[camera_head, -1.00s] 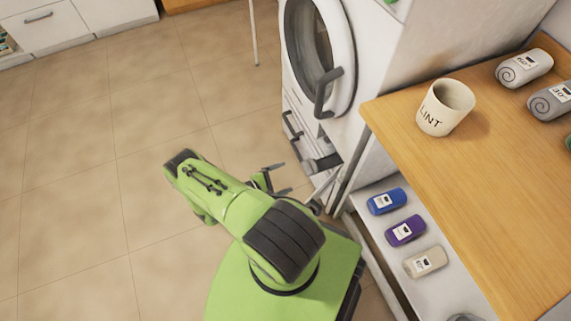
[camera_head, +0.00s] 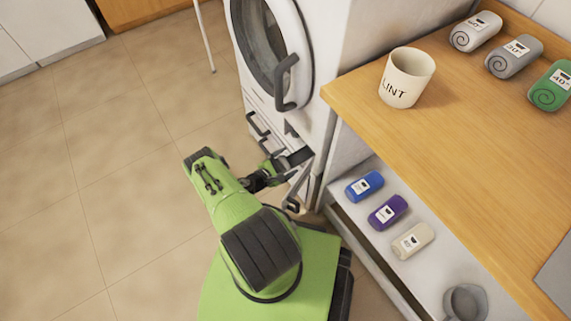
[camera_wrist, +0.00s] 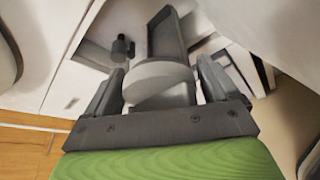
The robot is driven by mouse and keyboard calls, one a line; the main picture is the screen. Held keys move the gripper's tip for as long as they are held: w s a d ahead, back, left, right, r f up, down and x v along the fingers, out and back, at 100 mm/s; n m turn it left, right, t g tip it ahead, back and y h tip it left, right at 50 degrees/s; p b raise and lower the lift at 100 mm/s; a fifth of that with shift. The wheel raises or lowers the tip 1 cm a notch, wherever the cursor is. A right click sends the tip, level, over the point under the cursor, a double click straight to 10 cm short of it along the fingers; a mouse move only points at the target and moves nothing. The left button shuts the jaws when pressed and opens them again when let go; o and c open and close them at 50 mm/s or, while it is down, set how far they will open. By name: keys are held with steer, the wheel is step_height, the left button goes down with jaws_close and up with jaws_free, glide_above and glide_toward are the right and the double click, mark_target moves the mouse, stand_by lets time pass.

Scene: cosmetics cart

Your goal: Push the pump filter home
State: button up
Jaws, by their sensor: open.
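The pump filter appears to be the round grey cap (camera_wrist: 158,80) in the wrist view, with a darker grey trough-shaped part (camera_wrist: 166,36) beyond it. My gripper (camera_wrist: 160,68) is open, with one finger on each side of the cap. I cannot tell whether the fingers touch it. In the head view my gripper (camera_head: 272,172) is at the low front of the white washing machine (camera_head: 330,70), beside a dark opening (camera_head: 298,157). My arm and the gripper hide most of the filter there, and its depth in the machine cannot be told.
The machine's round door (camera_head: 268,45) is above my gripper. A wooden counter (camera_head: 440,130) on the right carries a LINT cup (camera_head: 406,78) and rolled towels (camera_head: 514,56). A lower shelf holds blue (camera_head: 364,186), purple (camera_head: 388,212) and beige (camera_head: 413,240) rolls. Floor on the left is clear.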

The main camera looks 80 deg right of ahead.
mark_target(304, 151)
steer(key=c, duration=1.3)
steer(key=shift+s+d, duration=1.55)
steer(key=shift+d, duration=0.2)
steer(key=o, duration=1.3)
steer(key=p+v, duration=0.4)
steer(key=v, duration=1.1)
steer(key=shift+w+a+r+p, duration=0.2)
steer(key=shift+a+r+p, duration=0.1)
steer(key=shift+p, duration=0.1)
